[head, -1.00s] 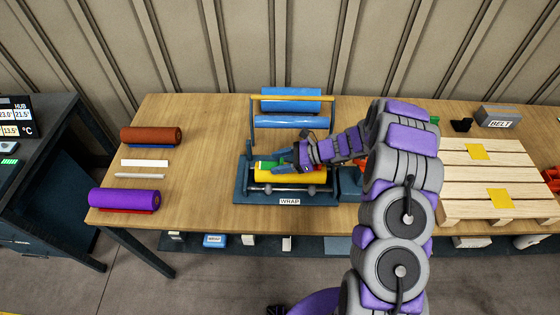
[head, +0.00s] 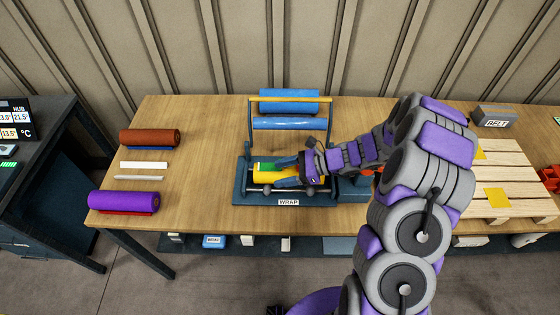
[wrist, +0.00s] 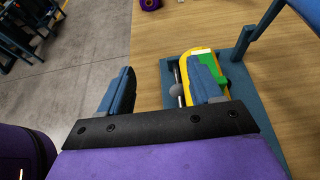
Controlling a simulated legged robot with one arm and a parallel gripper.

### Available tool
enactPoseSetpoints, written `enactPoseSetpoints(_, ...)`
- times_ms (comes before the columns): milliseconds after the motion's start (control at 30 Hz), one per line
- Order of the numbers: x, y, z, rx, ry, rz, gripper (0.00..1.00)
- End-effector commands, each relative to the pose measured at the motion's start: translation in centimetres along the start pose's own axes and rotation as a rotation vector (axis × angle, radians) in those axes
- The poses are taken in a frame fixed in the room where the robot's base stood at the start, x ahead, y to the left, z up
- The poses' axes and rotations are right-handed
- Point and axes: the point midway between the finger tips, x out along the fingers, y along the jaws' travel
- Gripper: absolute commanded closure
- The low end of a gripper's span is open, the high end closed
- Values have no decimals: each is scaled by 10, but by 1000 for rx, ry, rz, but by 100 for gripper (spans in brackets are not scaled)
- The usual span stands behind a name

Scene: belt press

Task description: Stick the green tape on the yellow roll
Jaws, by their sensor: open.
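The yellow roll (head: 262,175) lies in the blue wrap stand (head: 240,190). The green tape (head: 265,165) shows along the roll's back upper side. In the wrist view the green tape (wrist: 225,72) lies against the yellow roll (wrist: 196,50), beside my right finger. My gripper (head: 285,172) is at the roll from the right, and its jaws stand apart with nothing between them in the wrist view (wrist: 163,75). The right finger overlaps the roll in that view; I cannot tell whether it touches. My gripper hides the roll's right part.
A frame with blue rolls (head: 290,103) rises behind the stand. A brown roll (head: 150,137) and a purple roll (head: 124,199) lie at the table's left. A wooden pallet (head: 505,170) and a BELT box (head: 495,116) are at the right.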

Motion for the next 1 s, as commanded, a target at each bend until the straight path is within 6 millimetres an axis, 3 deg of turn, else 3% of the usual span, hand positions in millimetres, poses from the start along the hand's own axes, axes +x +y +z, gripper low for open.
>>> enactPoseSetpoints(300,-18,58,0,2,-4,-2,36)
enactPoseSetpoints(500,-24,79,-2,-1,1,-3,36)
enactPoseSetpoints(1000,-29,87,-1,-1,1,-1,36)
